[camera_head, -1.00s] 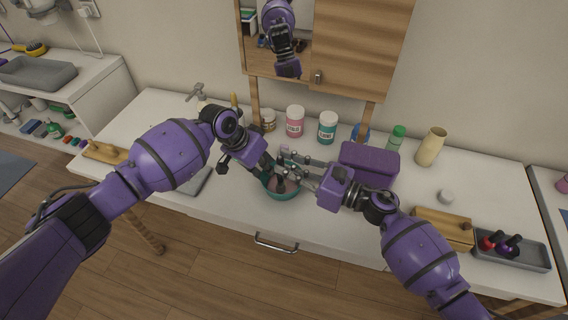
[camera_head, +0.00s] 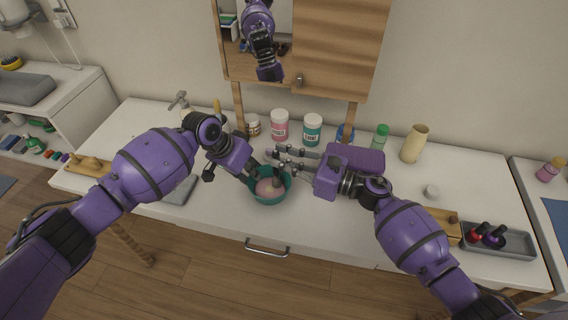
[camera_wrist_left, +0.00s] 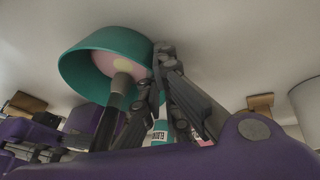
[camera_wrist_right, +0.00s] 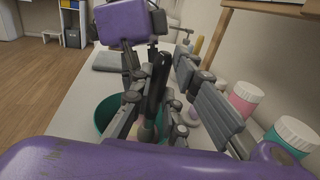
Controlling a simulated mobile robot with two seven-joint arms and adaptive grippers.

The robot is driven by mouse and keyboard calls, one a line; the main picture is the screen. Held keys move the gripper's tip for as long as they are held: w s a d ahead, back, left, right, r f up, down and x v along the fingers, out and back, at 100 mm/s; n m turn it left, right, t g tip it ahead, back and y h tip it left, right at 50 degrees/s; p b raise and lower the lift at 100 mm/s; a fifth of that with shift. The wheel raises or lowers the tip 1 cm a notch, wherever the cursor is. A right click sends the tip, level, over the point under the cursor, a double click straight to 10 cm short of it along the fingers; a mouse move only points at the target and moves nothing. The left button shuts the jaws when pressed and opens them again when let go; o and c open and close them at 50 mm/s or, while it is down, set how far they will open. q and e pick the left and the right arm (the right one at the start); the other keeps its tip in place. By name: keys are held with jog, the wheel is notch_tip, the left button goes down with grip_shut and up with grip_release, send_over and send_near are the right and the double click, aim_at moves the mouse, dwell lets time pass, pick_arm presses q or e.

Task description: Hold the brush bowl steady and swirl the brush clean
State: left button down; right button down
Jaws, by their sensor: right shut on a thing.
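The teal brush bowl (camera_head: 252,191) stands on the white counter near its front edge, with pink contents inside. It shows upside down in the left wrist view (camera_wrist_left: 85,68). My left gripper (camera_head: 257,172) is at the bowl's left back rim; its fingertips (camera_wrist_left: 163,48) come together there and look closed on it. The brush's dark handle (camera_wrist_right: 157,80) is between the fingers of my right gripper (camera_wrist_right: 152,105), which is shut on it. The brush stands in the bowl, its shaft (camera_wrist_left: 119,88) reaching the pink contents. Its bristles are hidden.
A pink jar (camera_head: 280,126), a teal jar (camera_head: 312,130), a green-capped bottle (camera_head: 381,137) and a beige vase (camera_head: 414,145) stand along the back. A purple box (camera_head: 356,158) is right of the bowl. A grey tray (camera_head: 515,244) holds small bottles. The front counter edge is close.

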notch_tip(320, 180, up, 7)
jog(key=shift+r, duration=0.2)
dwell(0.8)
pick_arm(q)
jog(key=c, duration=2.5)
grip_release()
jog(key=o, duration=0.6)
jog(key=shift+o, duration=0.2)
jog(key=v, duration=1.2)
